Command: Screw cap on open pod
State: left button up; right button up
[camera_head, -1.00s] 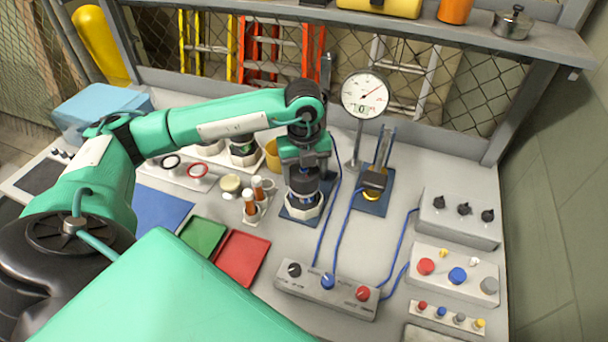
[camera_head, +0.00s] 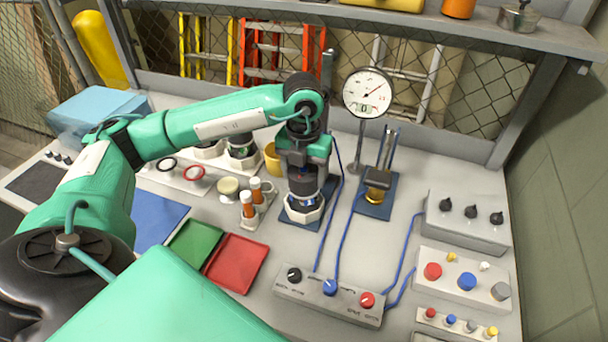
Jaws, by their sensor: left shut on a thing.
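My left gripper (camera_head: 304,170) comes down over the work stand from above. It is shut on a dark round part at the stand, which I take to be the cap; the fingers and wrist hide much of it. Below it, the pod holder (camera_head: 302,213) is a pale, many-sided collar on a dark blue base plate. The pod's opening is hidden, so I cannot tell how the cap sits on it. My right gripper is not in view.
A round gauge (camera_head: 368,93) on a post and a small press (camera_head: 377,182) stand to the right. A control box (camera_head: 329,295) with blue hoses is in front.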

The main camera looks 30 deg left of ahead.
pick_arm(q)
jog(key=shift+a+m, duration=0.1)
jog(key=shift+m, duration=0.3)
jog(key=shift+d+f+m+b, duration=0.1)
jog(key=shift+d+m+b, duration=0.1)
jog(key=shift+m+b, duration=0.3)
jog(key=shift+m, duration=0.7)
jog(key=shift+c, duration=0.2)
jog(key=o, duration=1)
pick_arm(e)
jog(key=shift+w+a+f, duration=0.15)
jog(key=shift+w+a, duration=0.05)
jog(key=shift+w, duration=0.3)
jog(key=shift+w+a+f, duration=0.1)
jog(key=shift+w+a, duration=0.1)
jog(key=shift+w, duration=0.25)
pick_arm(q)
jog(key=shift+r, duration=0.2)
